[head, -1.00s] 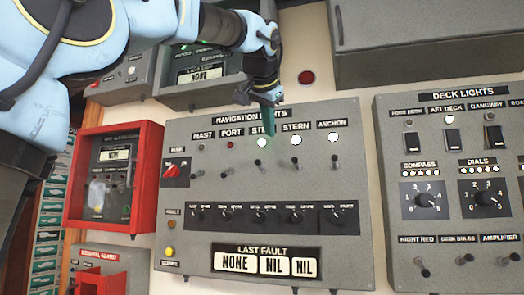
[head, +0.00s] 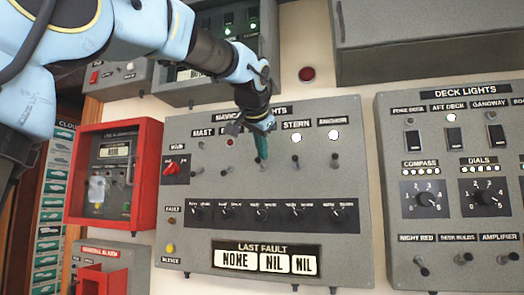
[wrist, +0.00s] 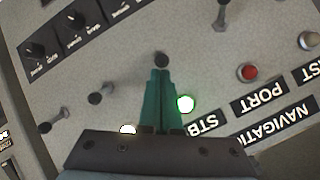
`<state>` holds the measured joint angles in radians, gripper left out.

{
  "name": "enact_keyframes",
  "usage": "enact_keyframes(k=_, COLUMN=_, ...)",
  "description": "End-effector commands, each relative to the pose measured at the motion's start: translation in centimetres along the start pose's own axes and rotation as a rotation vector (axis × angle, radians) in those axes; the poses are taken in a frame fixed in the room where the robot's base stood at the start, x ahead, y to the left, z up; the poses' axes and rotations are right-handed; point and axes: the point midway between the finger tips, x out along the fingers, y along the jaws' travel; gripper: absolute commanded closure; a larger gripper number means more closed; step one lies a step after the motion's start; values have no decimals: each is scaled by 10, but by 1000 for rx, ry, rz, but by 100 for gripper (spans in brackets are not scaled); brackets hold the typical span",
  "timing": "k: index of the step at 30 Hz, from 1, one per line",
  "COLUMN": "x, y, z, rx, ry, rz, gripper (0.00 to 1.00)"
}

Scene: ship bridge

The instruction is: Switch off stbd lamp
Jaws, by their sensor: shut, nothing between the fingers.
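The stbd lamp (wrist: 186,104) glows green in the wrist view, beside my fingers and next to its partly covered STBD label (wrist: 203,123). In the head view my gripper hides this lamp. The stbd toggle switch (wrist: 162,60) shows its dark tip just beyond my fingertips; I cannot tell whether they touch. My gripper (wrist: 161,72) has its two green fingers closed together and empty. In the head view my gripper (head: 262,156) points down in front of the navigation lights panel (head: 345,185), over the stbd column.
The port toggle (wrist: 222,12) and red port lamp (wrist: 248,72) are on one side; the stern toggle (wrist: 100,97) is on the other. A row of knobs (head: 262,214) lies below the switches. A red box (head: 148,175) stands left, the deck lights panel (head: 440,250) right.

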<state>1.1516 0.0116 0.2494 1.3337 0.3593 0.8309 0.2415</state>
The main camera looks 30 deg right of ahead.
Motion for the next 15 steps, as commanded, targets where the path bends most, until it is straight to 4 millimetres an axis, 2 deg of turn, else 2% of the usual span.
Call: enact_keyframes(k=15, x=1, y=3, z=4, rx=-6, ry=45, rz=-28, gripper=100)
